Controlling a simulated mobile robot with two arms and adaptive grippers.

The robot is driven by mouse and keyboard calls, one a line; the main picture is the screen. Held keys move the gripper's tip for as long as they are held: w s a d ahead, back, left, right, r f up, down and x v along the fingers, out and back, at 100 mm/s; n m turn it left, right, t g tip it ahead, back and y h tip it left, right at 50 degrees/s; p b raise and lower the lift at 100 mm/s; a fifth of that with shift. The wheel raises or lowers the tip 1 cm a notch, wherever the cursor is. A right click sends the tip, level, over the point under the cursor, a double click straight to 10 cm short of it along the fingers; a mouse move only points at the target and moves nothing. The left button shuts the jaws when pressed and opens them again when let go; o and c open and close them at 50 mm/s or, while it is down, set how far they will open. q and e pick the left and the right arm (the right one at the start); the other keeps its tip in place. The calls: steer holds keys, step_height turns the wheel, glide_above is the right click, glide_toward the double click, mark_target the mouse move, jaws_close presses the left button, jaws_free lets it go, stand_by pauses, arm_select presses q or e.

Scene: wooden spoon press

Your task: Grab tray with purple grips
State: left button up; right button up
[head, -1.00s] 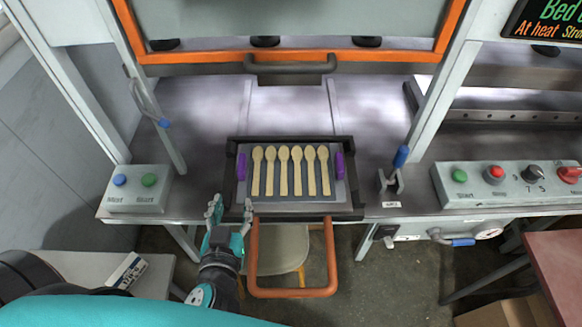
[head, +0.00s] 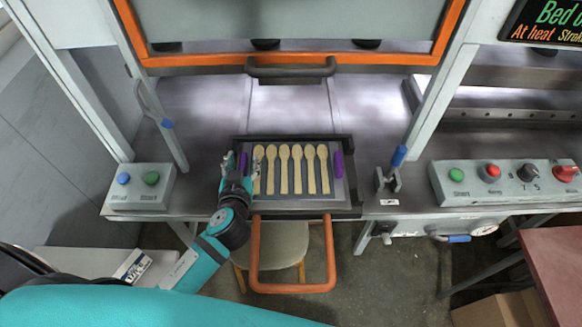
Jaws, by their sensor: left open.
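The tray (head: 296,194) is a grey plate holding several wooden spoons (head: 297,169) side by side. It lies in a dark frame at the front of the press table. The right purple grip (head: 339,164) is in clear view. The left purple grip (head: 243,163) is partly hidden by my left gripper (head: 241,164). My left gripper is open, with its fingers at the left purple grip; I cannot tell whether they touch it. My right gripper is not in view.
An orange handle loop (head: 292,288) sticks out in front of the tray frame, above a stool. A button box (head: 140,187) stands at the left and a control panel (head: 505,181) at the right. An orange-edged guard (head: 290,60) hangs behind. The table behind the tray is clear.

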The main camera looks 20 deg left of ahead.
arm_select(q)
steer(key=shift+w+a+f, duration=0.1)
steer(key=shift+w+f, duration=0.05)
steer(key=shift+w, duration=0.1)
steer(key=shift+s, duration=0.1)
steer(key=shift+c, duration=0.6)
jaws_close()
